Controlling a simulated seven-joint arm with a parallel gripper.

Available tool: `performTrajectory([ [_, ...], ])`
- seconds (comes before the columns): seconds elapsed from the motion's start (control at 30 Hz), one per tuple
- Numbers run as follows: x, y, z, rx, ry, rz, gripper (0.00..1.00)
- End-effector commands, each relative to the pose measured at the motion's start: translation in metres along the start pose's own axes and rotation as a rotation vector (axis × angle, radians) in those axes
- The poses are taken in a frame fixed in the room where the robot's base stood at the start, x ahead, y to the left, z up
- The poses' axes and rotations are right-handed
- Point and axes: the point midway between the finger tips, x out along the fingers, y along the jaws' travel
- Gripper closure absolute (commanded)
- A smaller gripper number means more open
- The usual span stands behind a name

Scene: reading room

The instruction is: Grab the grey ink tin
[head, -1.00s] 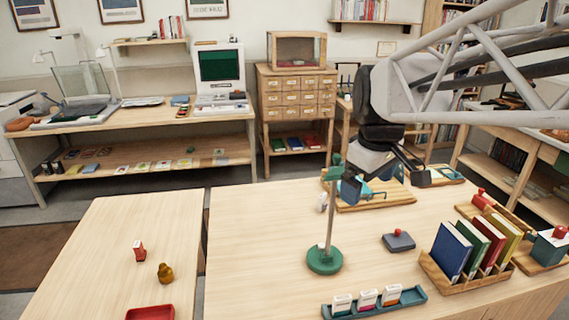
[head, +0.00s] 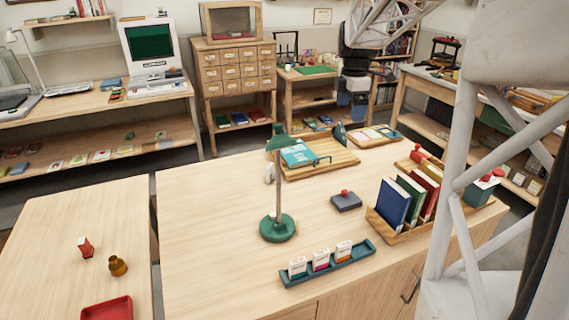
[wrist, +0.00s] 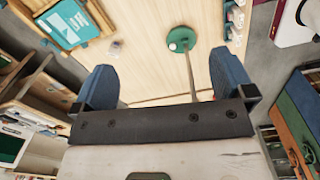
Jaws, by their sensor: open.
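A low grey tin with a red knob on its lid (head: 346,202) sits upright on the near wooden table (head: 215,225), between the green lamp and the row of books. I take it for the grey ink tin. My gripper (head: 351,104) is open and empty, at the upper right of the head view. It is well apart from the tin, which stands lower in the picture. In the wrist view the two blue fingers of my gripper (wrist: 163,85) are spread wide with nothing between them. I cannot make out the tin there.
A green lamp (head: 278,228) stands left of the tin. A wooden book rack (head: 384,228) is at its right, a blue-green card holder (head: 334,267) in front, and a wooden tray (head: 338,157) with a teal book behind. The left tabletop (head: 60,225) is mostly clear.

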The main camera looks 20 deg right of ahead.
Motion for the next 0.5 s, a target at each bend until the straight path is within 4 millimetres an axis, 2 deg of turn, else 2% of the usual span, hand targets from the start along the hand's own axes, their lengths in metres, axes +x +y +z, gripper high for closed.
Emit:
performTrajectory([
  [0.2,0.011,0.018,0.026,-0.086,0.004,-0.013,0.00],
  [0.5,0.020,0.033,0.051,-0.167,0.010,-0.023,0.00],
])
